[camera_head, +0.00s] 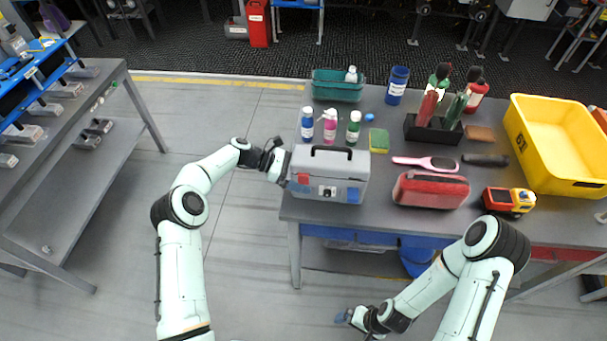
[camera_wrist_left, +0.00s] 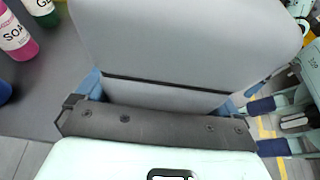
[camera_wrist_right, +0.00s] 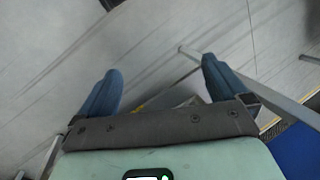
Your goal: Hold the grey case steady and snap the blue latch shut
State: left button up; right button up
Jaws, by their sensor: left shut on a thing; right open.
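The grey case (camera_head: 340,165) with a black top handle stands upright at the table's front left corner. Its front has a red latch (camera_head: 303,178) on the left and a blue latch (camera_head: 353,195) on the right. I cannot tell how far the blue latch is closed. My left gripper (camera_head: 284,170) is shut on the case's left side; in the left wrist view the case's grey wall (camera_wrist_left: 190,40) fills the space between its fingers. My right gripper (camera_head: 343,318) is open and empty, low in front of the table and well apart from the case; its spread fingers show in the right wrist view (camera_wrist_right: 160,68).
Several bottles (camera_head: 330,125) and a yellow-green sponge (camera_head: 379,140) stand behind the case. A red pouch (camera_head: 431,190), a hairbrush (camera_head: 425,162) and a toy truck (camera_head: 508,201) lie to its right. A yellow bin (camera_head: 559,184) is at the far right. The floor before the table is clear.

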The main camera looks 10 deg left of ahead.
jog(key=shift+a+f, duration=0.1)
jog(key=c, duration=0.7)
jog(key=shift+w+a+f+m+t+y, duration=0.4)
jog(key=shift+w+a+f+m+t, duration=0.3)
jog(key=shift+w+a, duration=0.3)
jog(key=c, duration=1)
jog(key=shift+w+a+f+m+t+y, duration=0.2)
jog(key=shift+w+a+m+t, duration=0.1)
jog(key=shift+w+a, duration=0.2)
jog(key=shift+w+a+f+m+t+y, duration=0.2)
jog(key=shift+w+a+m+t, duration=0.1)
jog(key=shift+w+a, duration=0.2)
grip_shut()
jog(key=w+a+r+m+t+y, duration=0.3)
jog(key=w+a+m+t, duration=0.4)
jog(key=w+d+r+m+t+h, duration=0.1)
jog(key=r+m+t+h, duration=0.3)
jog(key=m, duration=0.7)
jog(key=w+d+r+m+t+h, duration=0.2)
jog(key=d+r+m+t+h, duration=0.2)
jog(key=r+m+t, duration=0.5)
jog(key=m+t, duration=0.1)
jog(key=m, duration=0.1)
jog(key=shift+w+d+r+m, duration=0.25)
jog(key=shift+m, duration=0.15)
